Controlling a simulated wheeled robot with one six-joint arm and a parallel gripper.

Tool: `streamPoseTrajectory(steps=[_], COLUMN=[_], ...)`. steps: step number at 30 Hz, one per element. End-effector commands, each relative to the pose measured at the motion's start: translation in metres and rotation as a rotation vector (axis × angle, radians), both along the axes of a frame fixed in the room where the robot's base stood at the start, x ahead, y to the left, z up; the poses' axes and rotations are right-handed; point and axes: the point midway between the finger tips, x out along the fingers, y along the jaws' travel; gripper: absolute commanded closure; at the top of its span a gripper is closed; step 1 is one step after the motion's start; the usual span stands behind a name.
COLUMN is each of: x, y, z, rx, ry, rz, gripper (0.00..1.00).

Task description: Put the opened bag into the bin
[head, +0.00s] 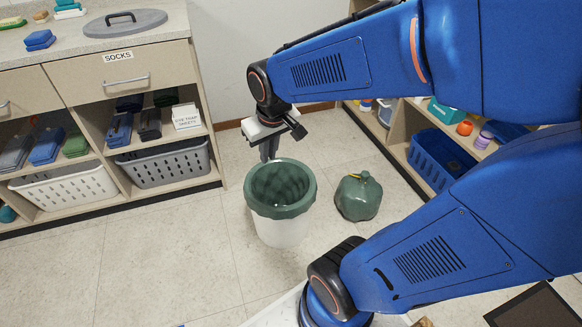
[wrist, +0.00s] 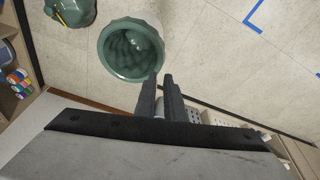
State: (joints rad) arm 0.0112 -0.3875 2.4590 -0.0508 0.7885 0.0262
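A white bin (head: 281,230) stands on the floor in the middle of the head view. A dark green opened bag (head: 281,205) lines it, with its edge folded over the rim all round. The bag's mouth is open and its inside looks empty; it also shows in the wrist view (wrist: 107,62). My gripper (head: 268,158) points down at the bin's far rim, apart from the bag as far as I can tell. In the wrist view its two fingers (wrist: 160,78) have a narrow gap between them, with nothing held.
A full, tied green bag (head: 358,198) sits on the floor right of the bin. A shelf unit with baskets (head: 167,164) and a SOCKS drawer stands at left. Shelves with a blue basket (head: 438,160) stand at right. The floor left of the bin is clear.

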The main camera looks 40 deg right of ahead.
Motion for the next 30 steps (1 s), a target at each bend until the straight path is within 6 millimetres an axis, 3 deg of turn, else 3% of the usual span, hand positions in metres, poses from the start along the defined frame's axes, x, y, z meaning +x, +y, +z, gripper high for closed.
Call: streamPoseTrajectory(steps=[6,15,21,30], x=[-0.050,-0.109,-0.124,-0.125], y=[0.005,0.012,0.013,0.013], z=[0.029,0.048,0.051,0.051], rx=[0.012,0.030,0.034,0.035], ry=[-0.059,-0.119,-0.132,-0.132], rz=[0.005,0.014,0.017,0.018], gripper=[0.91,0.91,0.91,0.91])
